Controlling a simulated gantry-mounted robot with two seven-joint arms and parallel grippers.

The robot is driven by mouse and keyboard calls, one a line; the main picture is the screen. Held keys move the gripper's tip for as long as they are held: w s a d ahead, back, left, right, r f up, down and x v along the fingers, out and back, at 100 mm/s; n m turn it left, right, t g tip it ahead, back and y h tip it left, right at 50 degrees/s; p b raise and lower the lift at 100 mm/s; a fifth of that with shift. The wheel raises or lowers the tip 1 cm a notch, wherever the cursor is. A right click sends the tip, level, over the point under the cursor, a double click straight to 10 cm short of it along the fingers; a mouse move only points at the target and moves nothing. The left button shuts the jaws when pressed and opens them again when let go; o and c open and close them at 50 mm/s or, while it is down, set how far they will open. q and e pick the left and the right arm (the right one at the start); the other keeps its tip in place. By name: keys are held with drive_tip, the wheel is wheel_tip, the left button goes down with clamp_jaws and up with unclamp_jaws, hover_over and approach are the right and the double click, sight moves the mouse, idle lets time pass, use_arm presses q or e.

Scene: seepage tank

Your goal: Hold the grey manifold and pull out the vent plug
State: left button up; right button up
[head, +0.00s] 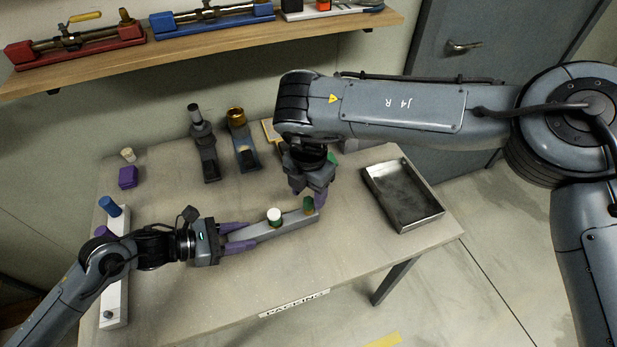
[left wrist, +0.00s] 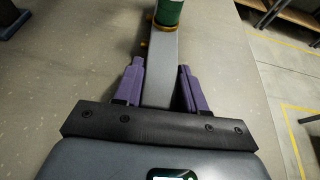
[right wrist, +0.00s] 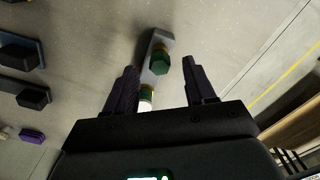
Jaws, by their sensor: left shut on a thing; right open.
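The grey manifold (head: 264,230) is a long bar lying on the table. Two fittings stand on it: a green one with a white top (head: 274,217) and a green one with a brass collar (head: 309,205) near its right end. I cannot tell which is the vent plug. My left gripper (head: 238,236) is shut on the manifold's left end; the left wrist view shows the bar (left wrist: 160,75) between its purple fingers. My right gripper (head: 307,193) is open above the right end, partly hiding it. In the right wrist view the green hexagonal plug (right wrist: 159,63) appears beyond the open fingers.
A metal tray (head: 430,215) sits on the right of the table. Dark stands (head: 207,155) are at the back. A white bar (head: 115,300) with blue and purple parts lies at the left. A shelf (head: 200,47) holds valve assemblies above. The front table area is clear.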

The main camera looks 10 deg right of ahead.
drive_tip(key=shift+f, duration=1.4)
drive_tip(key=shift+c, duration=0.3)
clamp_jaws()
drive_tip(key=c, duration=0.8)
unclamp_jaws()
clamp_jaws()
drive_tip(key=shift+r, duration=0.35)
